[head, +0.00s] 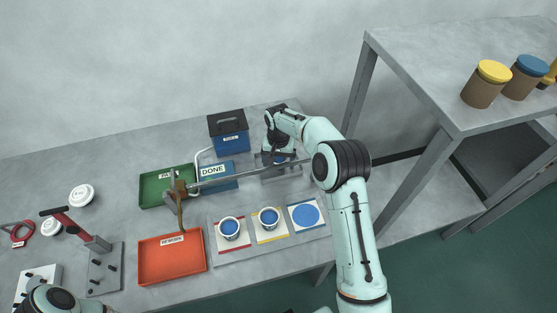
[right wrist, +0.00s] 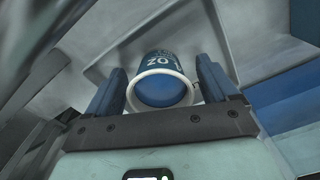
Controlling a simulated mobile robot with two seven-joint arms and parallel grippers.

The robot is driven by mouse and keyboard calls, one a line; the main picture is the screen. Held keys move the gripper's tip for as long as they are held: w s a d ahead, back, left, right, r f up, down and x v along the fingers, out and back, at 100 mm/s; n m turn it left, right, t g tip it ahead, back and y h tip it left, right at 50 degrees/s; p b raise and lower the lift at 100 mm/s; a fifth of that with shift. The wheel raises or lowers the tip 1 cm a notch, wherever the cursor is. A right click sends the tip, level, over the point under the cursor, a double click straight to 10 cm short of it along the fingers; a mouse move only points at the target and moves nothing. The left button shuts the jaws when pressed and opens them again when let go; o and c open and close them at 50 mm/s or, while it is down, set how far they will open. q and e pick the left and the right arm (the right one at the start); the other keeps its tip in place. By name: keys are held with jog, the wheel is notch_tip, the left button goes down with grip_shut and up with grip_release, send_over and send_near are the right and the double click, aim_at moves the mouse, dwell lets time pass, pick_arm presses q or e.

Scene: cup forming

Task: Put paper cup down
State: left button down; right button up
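A white-and-blue paper cup (right wrist: 163,64) with "OZ" lettering sits between the two fingers of my right gripper (right wrist: 160,84) in the right wrist view. In the head view my right gripper (head: 279,157) is low at a grey metal block at the back of the table, mostly hidden by my wrist. Two more cups with blue insides stand on the mat: one on the red-edged square (head: 229,228), one on the yellow-edged square (head: 269,218). The blue-edged square (head: 316,224) holds no cup. My left gripper is out of view.
A green tray (head: 152,200), an orange tray (head: 172,276) and a blue DONE bin (head: 222,184) stand left of my right arm. A blue box (head: 228,144) is behind. A raised shelf (head: 440,90) with jars stands right.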

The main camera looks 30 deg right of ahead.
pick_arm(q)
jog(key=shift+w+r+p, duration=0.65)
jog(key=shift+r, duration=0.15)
pick_arm(e)
notch_tip(320, 180, up, 12)
jog(key=shift+r, duration=0.2)
